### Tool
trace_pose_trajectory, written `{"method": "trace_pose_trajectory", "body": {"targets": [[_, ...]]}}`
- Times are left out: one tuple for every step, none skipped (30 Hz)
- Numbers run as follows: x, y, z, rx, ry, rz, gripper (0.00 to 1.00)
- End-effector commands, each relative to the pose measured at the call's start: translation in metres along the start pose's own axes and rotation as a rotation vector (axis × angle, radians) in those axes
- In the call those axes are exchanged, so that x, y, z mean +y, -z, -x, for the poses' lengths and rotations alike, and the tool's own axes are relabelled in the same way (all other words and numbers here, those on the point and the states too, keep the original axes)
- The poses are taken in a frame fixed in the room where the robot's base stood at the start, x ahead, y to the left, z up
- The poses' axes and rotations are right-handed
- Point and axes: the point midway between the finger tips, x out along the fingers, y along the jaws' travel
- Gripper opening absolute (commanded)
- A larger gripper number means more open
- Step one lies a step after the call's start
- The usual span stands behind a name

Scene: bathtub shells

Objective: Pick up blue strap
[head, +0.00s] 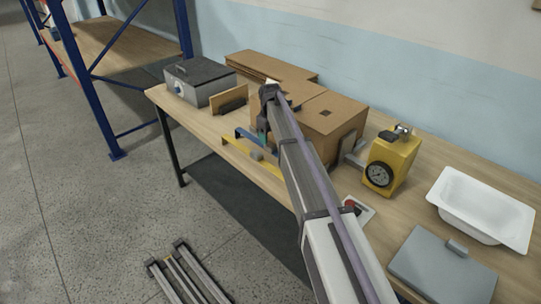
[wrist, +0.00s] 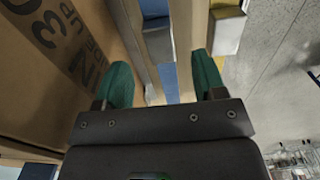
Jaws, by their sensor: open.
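The blue strap (head: 246,135) lies near the left end of the wooden table, left of a cardboard box. Its right part is hidden behind my gripper and arm in the head view. My gripper (head: 263,132) is above or beside that end of it, with teal fingertips. In the wrist view, my gripper (wrist: 162,80) is open and its green fingers stand apart with nothing held. A blue patch, likely the strap (wrist: 170,78), shows between and beyond the fingers. I cannot tell how far below the fingertips it lies.
A cardboard box (head: 325,125) stands close beside my gripper; its printed side (wrist: 50,70) fills the wrist view's left. A yellow strap (head: 236,158) lies by the table's front edge. A grey case (head: 200,80), yellow gauge (head: 387,165) and white basin (head: 480,205) stand around.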

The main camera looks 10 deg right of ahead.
Motion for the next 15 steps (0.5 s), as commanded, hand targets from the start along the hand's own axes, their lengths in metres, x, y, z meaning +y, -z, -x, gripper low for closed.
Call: {"method": "trace_pose_trajectory", "body": {"targets": [[0.0, 0.0, -0.004, 0.0, 0.0, 0.0, 0.64], [0.0, 0.0, -0.009, 0.0, 0.0, 0.0, 0.64], [0.0, 0.0, -0.016, 0.0, 0.0, 0.0, 0.64], [0.0, 0.001, -0.023, 0.0, 0.0, 0.0, 0.64], [-0.001, 0.001, -0.029, 0.0, 0.0, 0.0, 0.64], [-0.001, 0.001, -0.038, 0.0, 0.0, 0.0, 0.64], [-0.001, 0.001, -0.044, 0.0, 0.0, 0.0, 0.64], [-0.001, 0.001, -0.049, 0.0, 0.0, 0.0, 0.64], [-0.001, 0.001, -0.053, 0.0, 0.0, 0.0, 0.64], [-0.001, 0.001, -0.054, 0.0, 0.0, 0.0, 0.64], [-0.001, 0.001, -0.054, 0.0, 0.0, 0.0, 0.64], [-0.001, 0.001, -0.052, 0.0, 0.0, -0.001, 0.64], [-0.001, 0.001, -0.051, 0.0, 0.0, -0.001, 0.64], [-0.001, 0.001, -0.05, 0.0, 0.0, -0.001, 0.64], [-0.001, 0.001, -0.05, 0.0, 0.0, -0.001, 0.64]]}}
